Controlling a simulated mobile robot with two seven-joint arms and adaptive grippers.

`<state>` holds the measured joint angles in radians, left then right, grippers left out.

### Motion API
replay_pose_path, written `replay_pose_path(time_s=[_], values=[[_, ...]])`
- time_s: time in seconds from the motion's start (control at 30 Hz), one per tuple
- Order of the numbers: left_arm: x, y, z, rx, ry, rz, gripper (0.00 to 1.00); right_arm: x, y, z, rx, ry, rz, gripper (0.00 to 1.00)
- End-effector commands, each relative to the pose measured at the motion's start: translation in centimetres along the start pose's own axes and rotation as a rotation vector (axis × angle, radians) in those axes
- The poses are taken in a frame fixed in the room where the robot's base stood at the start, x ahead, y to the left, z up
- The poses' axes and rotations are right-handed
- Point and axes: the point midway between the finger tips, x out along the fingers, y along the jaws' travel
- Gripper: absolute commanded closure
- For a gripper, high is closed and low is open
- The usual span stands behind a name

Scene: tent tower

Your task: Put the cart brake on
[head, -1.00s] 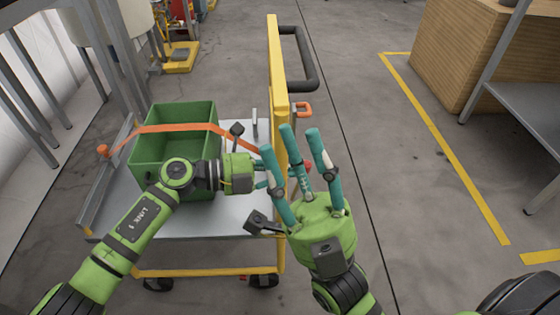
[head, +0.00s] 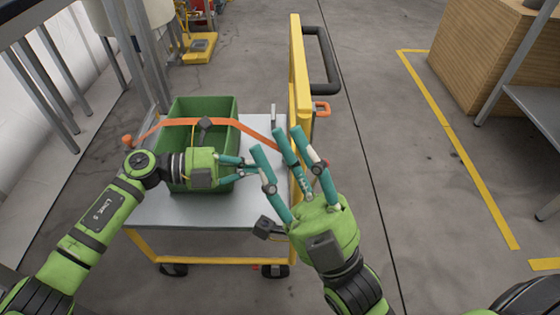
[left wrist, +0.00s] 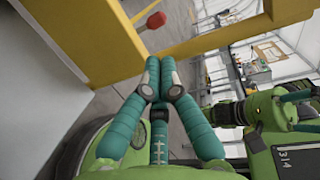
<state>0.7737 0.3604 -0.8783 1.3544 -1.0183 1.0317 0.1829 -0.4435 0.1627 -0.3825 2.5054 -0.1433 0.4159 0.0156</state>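The cart has a grey deck (head: 190,212), a yellow end frame (head: 299,75) and a black push handle (head: 325,60). A small orange-red loop (head: 321,108) sticks out from the frame below the handle. A red knob (left wrist: 152,22) shows by yellow framework in the left wrist view. I cannot tell which part is the brake. My right gripper (head: 278,140) is open and empty, its fingers in front of the frame. My left gripper (head: 255,170) is over the deck beside the green bin; its fingers lie close together in the wrist view, and their closure is unclear.
A green bin (head: 183,160) stands on the deck with an orange strap (head: 240,127) across it. A wooden box (head: 480,50) and a grey shelf (head: 535,110) stand at right beyond yellow floor lines. The floor right of the cart is clear.

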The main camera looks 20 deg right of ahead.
Motion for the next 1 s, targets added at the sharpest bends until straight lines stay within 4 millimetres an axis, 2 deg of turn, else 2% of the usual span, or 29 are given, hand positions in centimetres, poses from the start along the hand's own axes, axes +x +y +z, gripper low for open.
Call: replay_pose_path(time_s=[0.03,0.2,0.53,0.57,0.6,0.63,0.67,0.87,1.0], values=[[-0.9,-0.1,0.0,-0.001,-0.002,0.001,1.0,0.2,0.0,0.2,0.0,-0.02,-0.001,0.6],[-2.4,-0.2,0.0,-0.001,0.0,0.0,1.0,0.2,0.1,1.0,-0.003,-0.069,0.0,0.6],[-2.7,-0.2,0.0,0.0,0.001,0.0,1.0,0.1,0.1,1.3,-0.003,-0.081,0.001,0.6],[-2.7,-0.2,0.0,0.0,0.001,0.0,1.0,0.1,0.1,1.3,-0.003,-0.081,0.001,0.68],[-2.7,-0.2,0.0,0.0,0.001,0.0,1.0,0.1,0.1,1.3,-0.003,-0.081,0.001,0.84],[-2.7,-0.2,0.0,0.0,0.001,0.0,1.0,0.1,0.1,1.3,-0.003,-0.081,0.001,0.96],[-2.6,-0.2,0.0,0.0,0.001,0.0,1.0,0.1,0.1,1.3,-0.003,-0.081,0.001,1.0],[-2.2,-0.9,0.1,-0.011,-0.03,-0.044,1.0,0.0,0.1,1.8,-0.026,-0.089,-0.007,1.0],[-1.3,-3.4,0.7,-0.059,-0.148,-0.19,1.0,-0.5,0.3,3.5,-0.106,-0.125,-0.034,1.0]])
